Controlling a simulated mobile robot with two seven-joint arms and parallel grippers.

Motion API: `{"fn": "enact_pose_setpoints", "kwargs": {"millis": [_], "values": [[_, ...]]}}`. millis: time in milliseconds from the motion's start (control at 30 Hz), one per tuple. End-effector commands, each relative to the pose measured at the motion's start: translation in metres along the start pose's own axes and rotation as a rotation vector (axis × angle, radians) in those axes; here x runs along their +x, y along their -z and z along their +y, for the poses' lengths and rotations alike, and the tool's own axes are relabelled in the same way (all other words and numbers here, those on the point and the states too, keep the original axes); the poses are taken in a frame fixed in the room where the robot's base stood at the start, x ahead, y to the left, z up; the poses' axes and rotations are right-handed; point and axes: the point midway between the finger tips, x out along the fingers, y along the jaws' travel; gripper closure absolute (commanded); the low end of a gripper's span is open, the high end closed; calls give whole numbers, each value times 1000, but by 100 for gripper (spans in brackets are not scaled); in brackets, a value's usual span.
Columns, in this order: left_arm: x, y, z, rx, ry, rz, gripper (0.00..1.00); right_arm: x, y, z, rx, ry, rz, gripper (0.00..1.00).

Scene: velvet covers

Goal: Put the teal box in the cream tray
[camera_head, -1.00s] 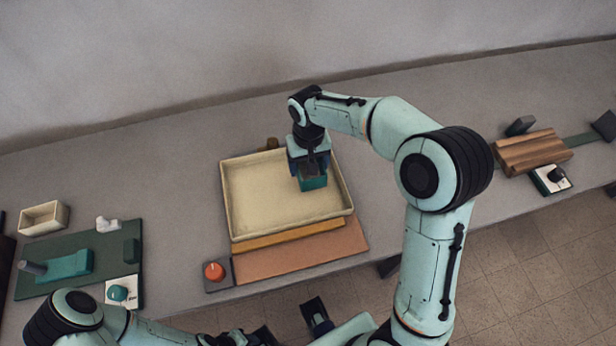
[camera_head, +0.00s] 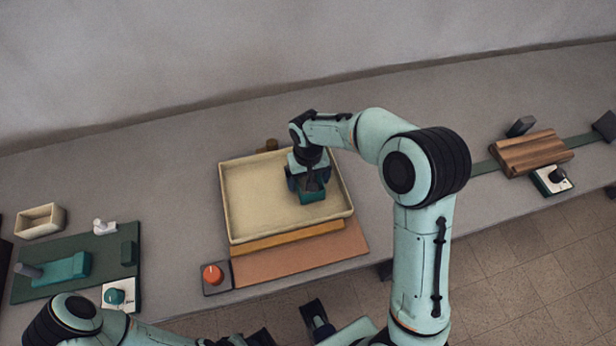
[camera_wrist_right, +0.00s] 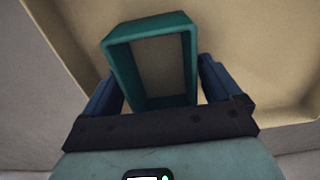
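The cream tray (camera_head: 262,232) lies on the table in the middle of the head view. The teal box (camera_head: 312,196) is over the right part of the tray, within its rim as seen from above. My right gripper (camera_head: 310,182) is shut on the box. In the right wrist view the open-framed teal box (camera_wrist_right: 112,55) sits between the two blue fingers (camera_wrist_right: 160,85), with the tray floor behind it. I cannot tell whether the box touches the tray floor. My left gripper (camera_head: 240,338) is at the bottom edge, partly cut off, away from the tray.
An orange-knobbed block (camera_head: 214,276) stands by the tray's front left corner. A green mat (camera_head: 90,248) with teal parts and a small cream box (camera_head: 40,221) are at left. A brown wooden block (camera_head: 532,152) and a white knob plate (camera_head: 551,180) are at right.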

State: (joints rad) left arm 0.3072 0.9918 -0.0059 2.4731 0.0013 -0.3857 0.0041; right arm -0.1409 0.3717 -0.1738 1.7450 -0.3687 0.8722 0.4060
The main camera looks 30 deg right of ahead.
Motion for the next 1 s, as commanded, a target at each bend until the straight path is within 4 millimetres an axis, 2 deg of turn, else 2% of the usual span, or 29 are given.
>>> {"fn": "enact_pose_setpoints", "kwargs": {"millis": [233, 367, 467, 800, 1000], "values": [[-1, 0, 0, 0, 0, 0, 57, -1, 0, 0, 0, 0, 0, 0], [-4, 0, 1, 0, 0, 1, 57, -10, 1, 0, 0, 1, 3, 0], [-5, 0, 2, 1, -1, 2, 57, -25, 1, 0, 0, 2, 5, 0], [-14, 1, 5, 2, -2, 5, 57, -97, 1, 0, 0, 2, 4, 0], [-17, 2, 7, 2, -2, 6, 57, -120, 1, 0, 0, 2, 2, 0]]}}
